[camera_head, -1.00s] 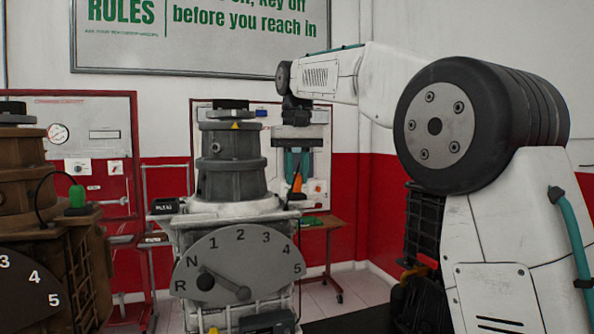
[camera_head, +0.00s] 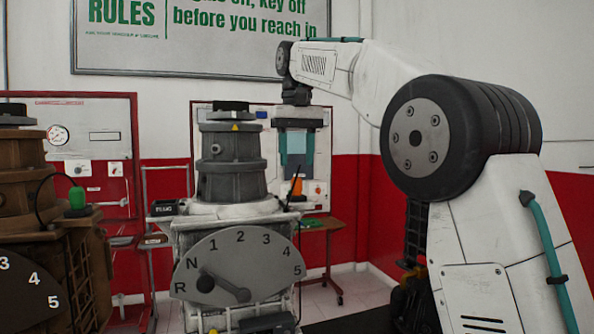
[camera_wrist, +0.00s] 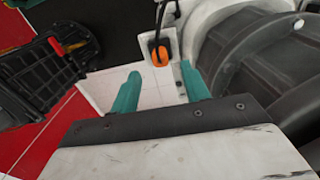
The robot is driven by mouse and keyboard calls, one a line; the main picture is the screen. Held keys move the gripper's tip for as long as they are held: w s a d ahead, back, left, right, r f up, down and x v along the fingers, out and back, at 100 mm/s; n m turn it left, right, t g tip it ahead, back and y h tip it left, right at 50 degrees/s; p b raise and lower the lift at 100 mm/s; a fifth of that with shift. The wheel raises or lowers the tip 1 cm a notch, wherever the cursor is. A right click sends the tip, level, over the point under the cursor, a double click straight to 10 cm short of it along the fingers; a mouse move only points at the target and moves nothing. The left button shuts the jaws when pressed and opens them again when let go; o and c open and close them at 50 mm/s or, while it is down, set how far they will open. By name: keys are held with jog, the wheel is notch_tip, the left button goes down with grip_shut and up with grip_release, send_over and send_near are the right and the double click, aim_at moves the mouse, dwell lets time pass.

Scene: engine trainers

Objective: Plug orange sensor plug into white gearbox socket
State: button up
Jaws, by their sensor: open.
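The orange plug (camera_head: 297,187) stands beside the right side of the white gearbox (camera_head: 235,212), with a dark cable at it. In the wrist view the orange plug (camera_wrist: 160,54) sits on a small white ledge (camera_wrist: 153,30), just beyond my fingertips. My gripper (camera_head: 296,178) has teal fingers pointing down above the plug. In the wrist view my gripper (camera_wrist: 160,82) is open and empty, with the plug roughly centred ahead of the gap. I cannot make out the gearbox socket clearly.
A brown gearbox (camera_head: 20,190) with a green plug (camera_head: 77,198) stands at the left. The grey dial plate (camera_head: 238,265) fronts the white gearbox. A table (camera_head: 325,224) stands behind. In the wrist view, the large grey housing (camera_wrist: 265,70) is close on the right.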

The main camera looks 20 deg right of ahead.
jog(key=shift+r, duration=1.35)
jog(key=shift+s, duration=0.2)
jog(key=s+d+f, duration=0.1)
jog(key=s+f, duration=0.4)
jog(key=s, duration=0.5)
jog(key=s+d+f, duration=0.1)
jog(key=s+f, duration=0.5)
jog(key=s, duration=0.4)
jog(key=s+d+f+t, duration=0.1)
jog(key=s+f, duration=1.6)
jog(key=f, duration=0.3)
jog(key=shift+s+f, duration=0.2)
jog(key=shift+f, duration=0.05)
jog(key=shift+d, duration=0.1)
